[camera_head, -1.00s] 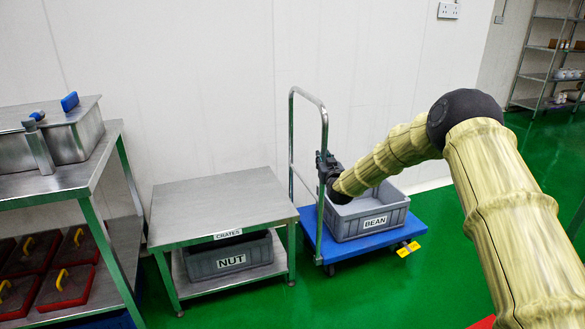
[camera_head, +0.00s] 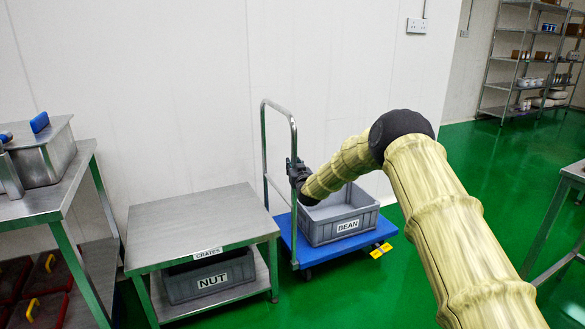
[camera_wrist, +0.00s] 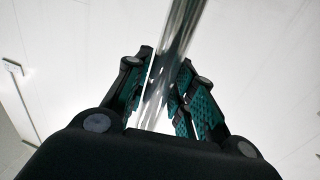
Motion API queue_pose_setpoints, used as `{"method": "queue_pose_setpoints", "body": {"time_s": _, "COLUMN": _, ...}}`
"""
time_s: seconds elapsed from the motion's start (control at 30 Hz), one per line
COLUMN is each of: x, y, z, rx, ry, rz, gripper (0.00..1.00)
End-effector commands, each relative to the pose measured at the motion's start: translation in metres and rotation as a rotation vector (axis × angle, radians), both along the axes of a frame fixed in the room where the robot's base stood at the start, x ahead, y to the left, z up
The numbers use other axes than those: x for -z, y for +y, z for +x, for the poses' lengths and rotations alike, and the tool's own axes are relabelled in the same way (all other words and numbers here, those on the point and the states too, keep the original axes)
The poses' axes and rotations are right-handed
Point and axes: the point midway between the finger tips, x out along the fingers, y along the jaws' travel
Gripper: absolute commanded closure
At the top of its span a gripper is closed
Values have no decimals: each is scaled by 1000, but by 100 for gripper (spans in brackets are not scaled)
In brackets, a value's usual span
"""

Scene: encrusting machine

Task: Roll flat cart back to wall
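The flat cart (camera_head: 335,251) has a blue deck and a tall metal push handle (camera_head: 294,225) at its left end. It stands near the white wall, right of a low steel table. A grey crate labelled BEAN (camera_head: 338,228) sits on the deck. My gripper (camera_head: 297,172) is at the handle's near upright post, about halfway up. In the wrist view, the fingers of my gripper (camera_wrist: 165,62) lie on both sides of the shiny post (camera_wrist: 179,28) and look closed around it. Their exact contact is partly hidden.
The low steel table (camera_head: 195,222) stands close left of the cart, with a NUT crate (camera_head: 210,281) on its lower shelf. A steel workbench (camera_head: 50,195) is at far left. Another table (camera_head: 572,172) is at the right edge. Green floor (camera_head: 400,290) is open in front of the cart.

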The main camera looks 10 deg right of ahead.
Motion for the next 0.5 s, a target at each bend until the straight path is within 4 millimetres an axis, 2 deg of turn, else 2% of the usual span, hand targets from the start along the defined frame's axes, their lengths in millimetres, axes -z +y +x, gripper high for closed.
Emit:
{"method": "queue_pose_setpoints", "body": {"time_s": 0.03, "x": 0, "y": 1, "z": 0, "rx": 0, "ry": 0, "rz": 0, "gripper": 61}}
{"method": "queue_pose_setpoints", "body": {"time_s": 0.07, "x": 0, "y": 0, "z": 0, "rx": 0, "ry": 0, "rz": 0, "gripper": 57}}
{"method": "queue_pose_setpoints", "body": {"time_s": 0.5, "x": 1, "y": -2, "z": -6, "rx": 2, "ry": 1, "rz": 0, "gripper": 57}}
